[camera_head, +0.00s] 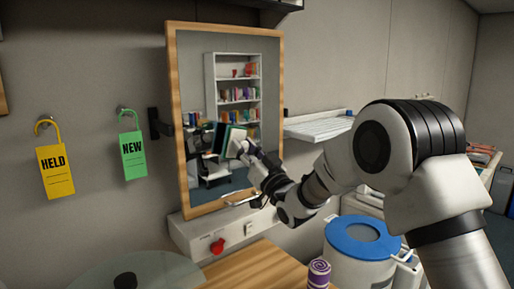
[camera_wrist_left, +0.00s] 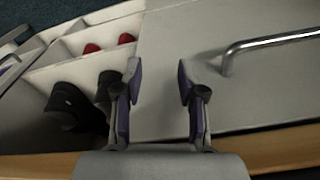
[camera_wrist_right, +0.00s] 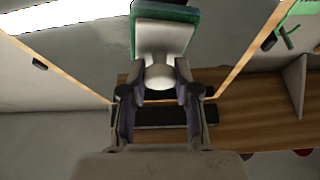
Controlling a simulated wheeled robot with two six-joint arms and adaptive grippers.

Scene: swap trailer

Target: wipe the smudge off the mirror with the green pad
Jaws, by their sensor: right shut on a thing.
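The mirror (camera_head: 193,70) hangs upright in a wooden frame on the grey wall and reflects shelves of books. My right gripper (camera_head: 246,155) is in front of its lower middle, shut on the white handle of the green pad (camera_head: 228,140). In the right wrist view the pad (camera_wrist_right: 166,13) lies beyond the fingertips, with its white handle between them. The pad is close to the glass; I cannot tell whether it touches. I cannot make out the smudge. My left gripper (camera_wrist_left: 160,82) is open and empty, over a pale surface; it is not in the head view.
A yellow HELD tag (camera_head: 55,171) and a green NEW tag (camera_head: 133,155) hang left of the mirror. Below are a red knob (camera_head: 217,246), a blue-lidded bin (camera_head: 362,238) and a rolled purple towel (camera_head: 319,274). A metal handle (camera_wrist_left: 270,42) and a compartmented tray show by my left gripper.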

